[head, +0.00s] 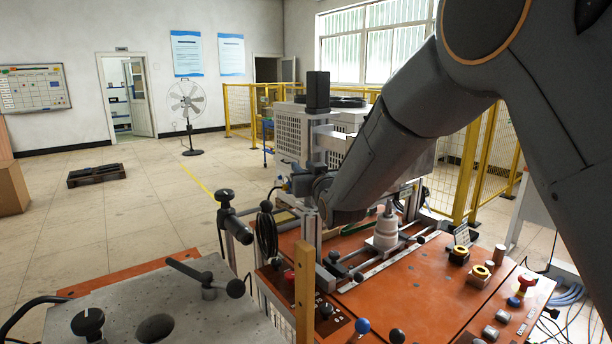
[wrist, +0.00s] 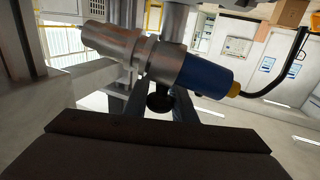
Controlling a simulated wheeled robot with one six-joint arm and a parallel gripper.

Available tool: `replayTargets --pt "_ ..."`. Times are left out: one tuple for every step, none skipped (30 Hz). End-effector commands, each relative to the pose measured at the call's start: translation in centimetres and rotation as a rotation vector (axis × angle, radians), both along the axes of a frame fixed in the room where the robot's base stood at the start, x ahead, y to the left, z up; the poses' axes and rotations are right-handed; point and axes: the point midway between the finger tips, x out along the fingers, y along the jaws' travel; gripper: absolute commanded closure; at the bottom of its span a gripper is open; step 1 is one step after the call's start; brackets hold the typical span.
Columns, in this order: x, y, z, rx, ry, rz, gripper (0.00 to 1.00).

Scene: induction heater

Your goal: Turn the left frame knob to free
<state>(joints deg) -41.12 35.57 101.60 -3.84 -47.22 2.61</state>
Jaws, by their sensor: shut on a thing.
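The frame knob (wrist: 159,102) is a small black round knob below a metal cylinder with a blue body in the wrist view. My gripper (wrist: 152,104) has its two grey fingers on either side of this knob, shut on it. The dark gripper body fills the bottom of the wrist view. In the head view my arm's end is at the upright metal frame (head: 318,140), and the arm hides the fingers and the held knob. I cannot tell which setting the knob is at.
The orange bench top (head: 420,290) carries a white stepped insulator (head: 386,232), buttons and a red stop knob (head: 526,281). A grey plate (head: 190,310) with a black-handled lever (head: 205,278) lies at the left. A black-handled post (head: 228,205) stands close left of the frame.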

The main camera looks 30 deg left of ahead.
Motion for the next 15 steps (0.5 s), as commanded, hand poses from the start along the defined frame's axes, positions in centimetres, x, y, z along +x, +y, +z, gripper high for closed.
replayTargets --pt "0.1 -0.1 -0.3 0.001 -0.004 0.029 0.98" --pt "0.1 0.0 -0.3 0.001 -0.004 0.049 0.98" --pt "0.0 0.1 -0.4 -0.001 -0.003 0.079 0.98" --pt "0.0 0.1 -0.4 0.0 -0.003 0.101 0.98" --pt "-0.1 0.1 -0.4 0.0 -0.003 0.124 0.98" --pt "-0.2 0.2 -0.3 0.0 -0.003 0.155 0.98" --pt "-0.3 0.3 -0.3 -0.001 -0.003 0.18 0.98" --pt "-0.3 0.3 -0.3 0.0 -0.003 0.203 0.98" --pt "-0.4 0.4 -0.3 0.0 -0.003 0.235 0.98" --pt "-0.5 0.5 -0.2 0.0 -0.001 0.259 0.98" --pt "-0.6 0.5 -0.2 -0.001 -0.001 0.282 0.98" --pt "-0.7 0.6 -0.1 0.0 -0.001 0.312 0.98" --pt "-0.8 0.6 -0.1 0.0 -0.001 0.336 0.98" --pt "-0.9 0.7 -0.1 -0.001 -0.001 0.358 0.98" --pt "-1.0 0.7 -0.1 -0.001 -0.001 0.387 0.98"
